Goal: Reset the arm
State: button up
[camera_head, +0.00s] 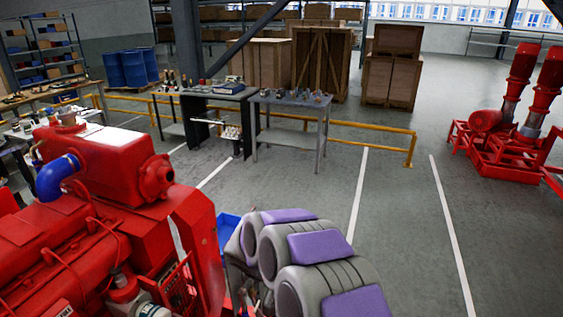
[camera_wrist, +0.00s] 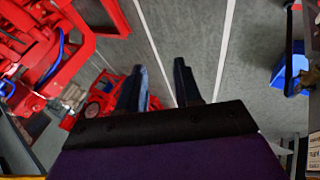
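My gripper (camera_wrist: 160,78) shows in the wrist view, with two dark fingers standing apart. Nothing is between the fingertips, and floor with a white line shows behind them. In the head view my folded arm, grey with purple pads, fills the bottom centre just right of the red pumpset (camera_head: 95,215). I cannot make out the gripper's fingers in the head view.
A blue bin (camera_head: 228,232) sits between the pumpset and my arm. Two tables (camera_head: 290,101) with small parts stand ahead, before a yellow rail (camera_head: 370,127) and wooden crates (camera_head: 320,62). Red pumps (camera_head: 510,110) stand at right. The floor between is clear.

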jog(key=s+d+r+n+g+y, duration=0.1)
jog(key=s+d+r+g+y, duration=0.1)
jog(key=s+d+r, duration=0.45)
jog(key=s+r+n+y, duration=0.1)
jog(key=s+r, duration=0.3)
jog(key=s, duration=1)
jog(key=s+r+n+g+y, duration=0.1)
jog(key=s+r+y, duration=0.3)
jog(key=s, duration=1)
jog(key=shift+s+d+r+n, duration=0.2)
jog(key=shift+s+d+n, duration=0.15)
jog(key=shift+n, duration=0.15)
